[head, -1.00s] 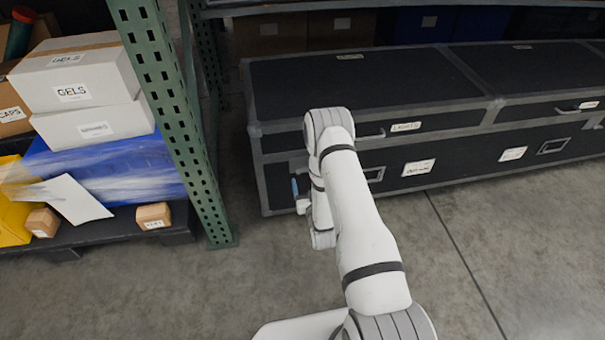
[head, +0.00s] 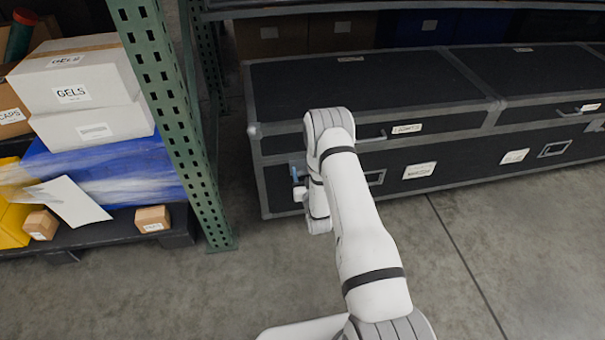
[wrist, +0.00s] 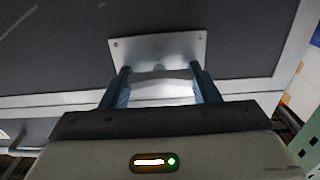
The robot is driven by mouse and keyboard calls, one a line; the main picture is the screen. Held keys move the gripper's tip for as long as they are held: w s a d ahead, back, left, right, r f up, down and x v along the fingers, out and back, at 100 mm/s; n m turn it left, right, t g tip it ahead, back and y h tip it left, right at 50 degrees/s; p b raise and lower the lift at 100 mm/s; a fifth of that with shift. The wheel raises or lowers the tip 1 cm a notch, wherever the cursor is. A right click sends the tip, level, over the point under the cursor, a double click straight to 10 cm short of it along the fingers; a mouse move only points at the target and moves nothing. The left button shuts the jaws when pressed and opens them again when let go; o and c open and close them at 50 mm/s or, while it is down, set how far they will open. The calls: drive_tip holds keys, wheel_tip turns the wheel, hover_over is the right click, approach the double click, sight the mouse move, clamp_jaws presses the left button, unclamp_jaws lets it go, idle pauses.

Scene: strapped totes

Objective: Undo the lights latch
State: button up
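The lights case is a long black case with grey edging and a LIGHTS label (head: 406,129) on its lid front. Its latch (wrist: 160,88) is a silver piece on a metal plate (wrist: 185,47), seen in the wrist view. My gripper (wrist: 161,82) has its two blue fingers spread, one on each side of the latch piece. Contact between fingers and latch cannot be made out. In the head view my gripper (head: 297,170) is at the case's front left, with one blue finger showing; my arm hides the latch there.
A green rack post (head: 175,120) stands left of the case, beside a shelf with GELS boxes (head: 75,85) and a blue wrapped load (head: 100,170). A second case section (head: 530,75) adjoins on the right. The concrete floor in front is clear.

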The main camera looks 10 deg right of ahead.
drive_tip(key=c, duration=0.4)
drive_tip(key=shift+o, duration=0.3)
drive_tip(key=shift+a, duration=0.4)
drive_tip(key=shift+d, duration=0.15)
drive_tip(key=shift+c, duration=0.6)
drive_tip(key=shift+f+n+b, duration=0.15)
drive_tip(key=shift+n+b, duration=0.7)
drive_tip(key=shift+n, duration=0.65)
drive_tip(key=n+b, duration=0.2)
drive_tip(key=n, duration=0.3)
drive_tip(key=shift+b, duration=0.35)
drive_tip(key=n+b, duration=0.2)
drive_tip(key=n, duration=0.3)
drive_tip(key=shift+f, duration=0.1)
drive_tip(key=n+b, duration=0.2)
drive_tip(key=n, duration=0.2)
drive_tip(key=shift+n, duration=0.4)
drive_tip(key=shift+b, duration=0.3)
